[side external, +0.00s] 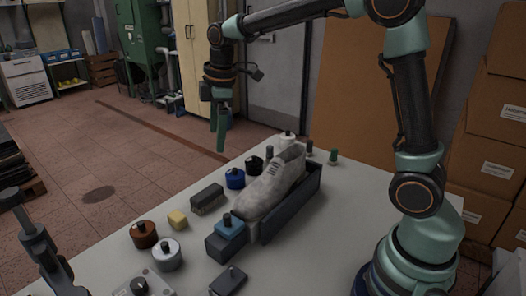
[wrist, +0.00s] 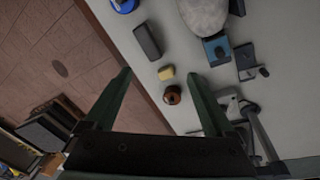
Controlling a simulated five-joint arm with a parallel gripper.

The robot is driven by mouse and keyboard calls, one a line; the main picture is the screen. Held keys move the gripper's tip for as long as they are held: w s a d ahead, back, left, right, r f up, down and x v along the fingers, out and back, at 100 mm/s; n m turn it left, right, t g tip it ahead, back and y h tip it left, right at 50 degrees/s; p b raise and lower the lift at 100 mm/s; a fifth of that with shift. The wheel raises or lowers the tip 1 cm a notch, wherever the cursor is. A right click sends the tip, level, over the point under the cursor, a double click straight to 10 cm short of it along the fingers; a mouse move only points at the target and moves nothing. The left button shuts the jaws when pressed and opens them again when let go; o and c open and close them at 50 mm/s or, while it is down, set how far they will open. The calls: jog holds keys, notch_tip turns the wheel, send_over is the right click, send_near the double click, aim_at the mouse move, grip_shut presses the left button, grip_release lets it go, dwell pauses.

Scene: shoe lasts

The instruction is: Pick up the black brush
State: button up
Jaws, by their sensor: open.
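The black brush (side external: 207,198) is a dark oblong block lying on the grey table near its left edge, with a ribbed or bristly side. In the wrist view the brush (wrist: 148,41) lies above and left of the yellow block, ahead of the fingers. My gripper (side external: 221,140) hangs high, pointing down, beyond the brush and well above it in the side view. In the wrist view my gripper (wrist: 160,77) has its two green fingers spread wide with nothing held between them. The brush is apart from the fingers.
A grey shoe (side external: 270,187) sits in a dark holder (side external: 290,212) right of the brush. A blue tin (side external: 235,179) and a yellow block (side external: 177,220) flank the brush closely. A brown tin (side external: 144,235) and silver tin (side external: 167,255) stand nearer the camera.

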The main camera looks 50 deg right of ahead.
aim_at(203, 194)
jog(key=w+f+n, duration=0.2)
jog(key=f, duration=0.5)
jog(key=w+f+n+g, duration=0.1)
jog(key=w+f+n, duration=0.1)
jog(key=f, duration=0.6)
jog(key=w+a+f+n+g, duration=0.1)
jog(key=w+f+n, duration=0.1)
jog(key=f, duration=0.5)
jog(key=shift+w+f+n, duration=0.3)
jog(key=shift+w+f, duration=0.05)
jog(key=shift+w, duration=0.4)
grip_shut()
jog(key=shift+r, duration=0.15)
